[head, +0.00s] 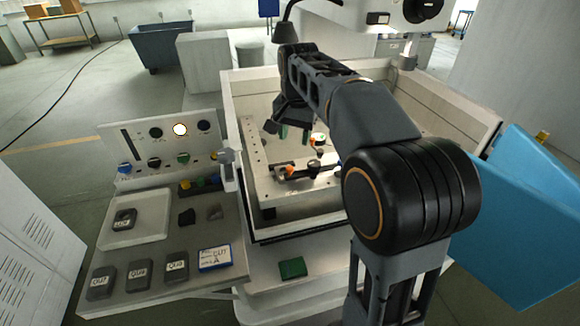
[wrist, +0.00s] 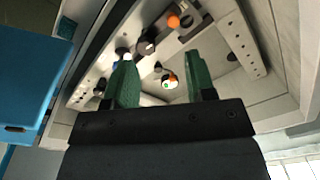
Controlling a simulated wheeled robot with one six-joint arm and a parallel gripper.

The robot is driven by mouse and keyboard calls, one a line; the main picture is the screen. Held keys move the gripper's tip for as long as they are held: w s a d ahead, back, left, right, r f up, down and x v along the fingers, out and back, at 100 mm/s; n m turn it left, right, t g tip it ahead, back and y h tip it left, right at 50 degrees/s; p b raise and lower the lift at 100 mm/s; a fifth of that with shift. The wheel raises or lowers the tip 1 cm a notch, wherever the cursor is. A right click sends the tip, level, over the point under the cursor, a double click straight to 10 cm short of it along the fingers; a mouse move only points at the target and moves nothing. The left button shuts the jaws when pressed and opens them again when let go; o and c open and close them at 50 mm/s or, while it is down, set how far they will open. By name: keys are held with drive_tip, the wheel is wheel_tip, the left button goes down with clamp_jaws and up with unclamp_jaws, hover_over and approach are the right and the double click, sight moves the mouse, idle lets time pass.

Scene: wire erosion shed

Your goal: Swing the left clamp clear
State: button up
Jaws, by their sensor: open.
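My gripper (head: 294,133) is over the inside of the machine tank. In the wrist view its two green fingers (wrist: 160,54) are apart with nothing held between them. A clamp with an orange knob (head: 288,170) sits at the left of the near metal bar; the knob also shows at the top of the wrist view (wrist: 173,22), beyond the fingertips. A black knob (head: 315,165) is to its right, and a blue-and-white part lies further right, partly hidden by my arm. Which way the clamp is turned is too small to tell.
A round orange-and-white part (head: 318,138) is near my fingers. The pale tank walls (head: 236,95) surround the work frame (head: 257,172). A blue panel (head: 530,215) stands at right. A bench (head: 185,262) with a control panel (head: 170,150) and several labelled blocks is at left.

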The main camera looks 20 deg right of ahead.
sight(290, 168)
drive_tip(key=w+f, duration=0.1)
drive_tip(key=f, duration=0.3)
drive_tip(key=w+f+m, duration=0.1)
drive_tip(key=w+f, duration=0.1)
drive_tip(key=f, duration=0.3)
drive_tip(key=w+f+m+g, duration=0.1)
drive_tip(key=f, duration=0.4)
drive_tip(key=shift+w+f, duration=0.2)
drive_tip(key=shift+w, duration=0.1)
drive_tip(key=shift+c, duration=0.3)
clamp_jaws()
